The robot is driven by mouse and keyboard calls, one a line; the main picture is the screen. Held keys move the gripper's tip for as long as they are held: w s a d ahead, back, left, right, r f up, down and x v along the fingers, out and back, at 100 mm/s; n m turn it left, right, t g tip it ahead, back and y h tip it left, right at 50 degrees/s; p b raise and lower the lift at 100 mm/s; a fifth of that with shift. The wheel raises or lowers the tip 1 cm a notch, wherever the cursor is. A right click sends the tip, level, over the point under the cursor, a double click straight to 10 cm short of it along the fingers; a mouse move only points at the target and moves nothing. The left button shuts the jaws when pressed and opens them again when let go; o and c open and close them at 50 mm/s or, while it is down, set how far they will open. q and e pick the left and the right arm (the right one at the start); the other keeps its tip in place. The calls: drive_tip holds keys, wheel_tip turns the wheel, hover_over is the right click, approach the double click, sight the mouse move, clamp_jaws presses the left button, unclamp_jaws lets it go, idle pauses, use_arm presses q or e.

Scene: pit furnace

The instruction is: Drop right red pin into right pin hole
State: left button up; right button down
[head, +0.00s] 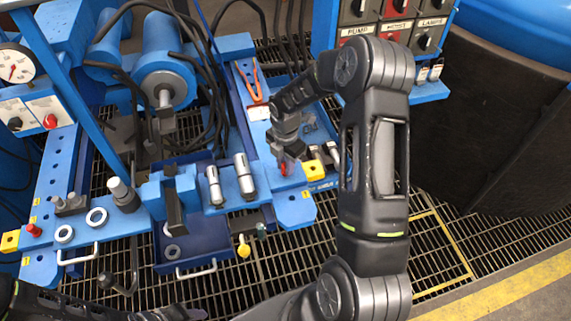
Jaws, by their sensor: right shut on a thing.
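My right gripper (285,155) points down over the right end of the blue frame and is shut on the right red pin (283,169). Only a small red part of the pin shows below the fingers. The pin is at or just above the blue plate (293,205), beside a yellow block (314,170). The right pin hole is hidden under the gripper and pin, so I cannot tell whether the pin tip is inside it. Part of my left arm shows along the bottom left edge; its gripper (178,314) is cut off and unclear.
Another red pin (33,230) stands on the left blue plate near a yellow block (10,241). Silver cylinders (244,176) stand left of my right gripper. A control panel (385,20) is behind my right arm. Black hoses (205,75) hang at the back. Metal grating covers the floor.

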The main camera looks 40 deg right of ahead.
idle(0.3)
drive_tip(key=c, duration=1.2)
unclamp_jaws()
wheel_tip(320, 180, up, 8)
drive_tip(key=shift+f, duration=0.1)
